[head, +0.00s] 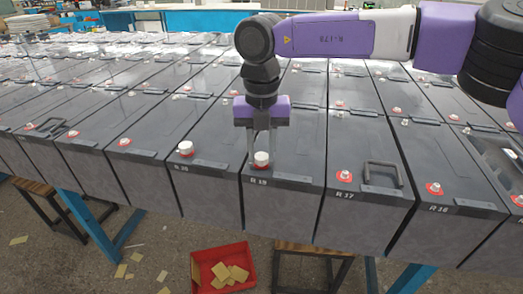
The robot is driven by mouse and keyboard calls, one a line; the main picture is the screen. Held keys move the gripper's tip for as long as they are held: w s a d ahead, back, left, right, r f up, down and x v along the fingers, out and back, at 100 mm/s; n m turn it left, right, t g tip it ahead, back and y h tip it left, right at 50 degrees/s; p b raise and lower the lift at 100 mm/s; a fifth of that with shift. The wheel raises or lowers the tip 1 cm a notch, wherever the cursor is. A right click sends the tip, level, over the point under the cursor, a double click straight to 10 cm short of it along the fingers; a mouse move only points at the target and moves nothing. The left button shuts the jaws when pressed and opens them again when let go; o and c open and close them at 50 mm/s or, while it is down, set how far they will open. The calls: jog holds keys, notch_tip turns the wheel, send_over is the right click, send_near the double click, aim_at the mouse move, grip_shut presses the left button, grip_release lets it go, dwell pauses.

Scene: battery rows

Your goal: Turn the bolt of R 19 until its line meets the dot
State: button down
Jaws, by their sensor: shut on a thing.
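The battery marked R 19 (290,183) stands in the front row, dark grey with a white label at its front edge. Its bolt has a whitish cap (262,159) on a red ring near the front left corner of the top. My gripper (262,155) points straight down from above, its two thin fingers on either side of this cap and shut on it. The line and the dot are too small to make out in the head view.
Batteries stand close on both sides; the left one has a similar whitish cap (186,148), and R 17 (370,205) has a raised black handle (384,170). A red crate (222,268) with yellowish pieces lies on the floor in front. More battery rows fill the back.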

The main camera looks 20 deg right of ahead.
aim_at(261, 156)
jog(key=c, duration=1.1)
grip_release()
jog(key=shift+o, duration=0.2)
jog(key=shift+r, duration=3.95)
